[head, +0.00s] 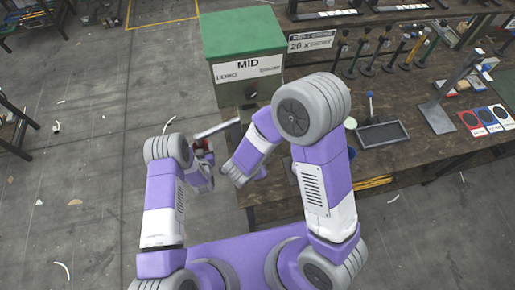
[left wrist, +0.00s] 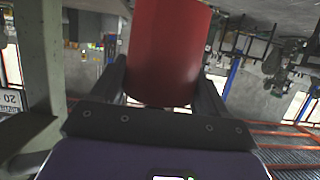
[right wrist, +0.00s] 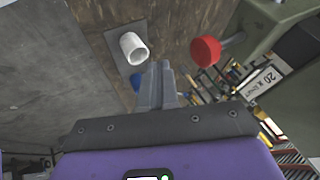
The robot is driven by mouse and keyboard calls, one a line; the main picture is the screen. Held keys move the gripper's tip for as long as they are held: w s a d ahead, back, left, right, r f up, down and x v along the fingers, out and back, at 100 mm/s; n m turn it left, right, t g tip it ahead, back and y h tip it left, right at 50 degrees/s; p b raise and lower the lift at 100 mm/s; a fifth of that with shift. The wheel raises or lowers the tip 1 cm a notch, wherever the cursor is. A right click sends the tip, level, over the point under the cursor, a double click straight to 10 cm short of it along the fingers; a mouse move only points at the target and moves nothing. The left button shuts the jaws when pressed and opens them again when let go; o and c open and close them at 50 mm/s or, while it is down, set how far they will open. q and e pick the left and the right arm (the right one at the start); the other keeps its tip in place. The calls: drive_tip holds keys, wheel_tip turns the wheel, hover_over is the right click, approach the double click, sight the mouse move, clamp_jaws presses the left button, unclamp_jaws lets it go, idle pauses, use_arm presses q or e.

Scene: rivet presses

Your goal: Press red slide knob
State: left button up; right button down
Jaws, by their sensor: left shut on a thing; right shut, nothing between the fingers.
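A red round knob (right wrist: 205,52) on a short shaft sticks out from a grey-green machine body in the right wrist view. My right gripper (right wrist: 160,72) is shut and empty, its fingertips left of and below the knob in that picture, apart from it. My left gripper (left wrist: 165,98) is shut on a red cylinder (left wrist: 168,50), which fills the space between its fingers. In the head view my left gripper (head: 204,158) is at the end of a grey lever (head: 216,130) beside the press. My right gripper's fingertips are hidden by my arm in the head view.
The green-topped press (head: 243,45) marked MID stands at the bench's left end. A white tube (right wrist: 133,47) stands on a grey plate, with a blue piece near it. A dark tray (head: 381,134), a stand and several upright tools occupy the bench to the right.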

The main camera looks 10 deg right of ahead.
drive_tip(key=shift+w+a+r, duration=0.1)
drive_tip(key=shift+w+r, duration=0.1)
drive_tip(key=shift+w, duration=1.6)
drive_tip(key=w, duration=0.4)
drive_tip(key=s+a+r, duration=0.3)
drive_tip(key=s+r, duration=0.5)
drive_tip(key=s, duration=0.1)
drive_tip(key=shift+a, duration=0.4)
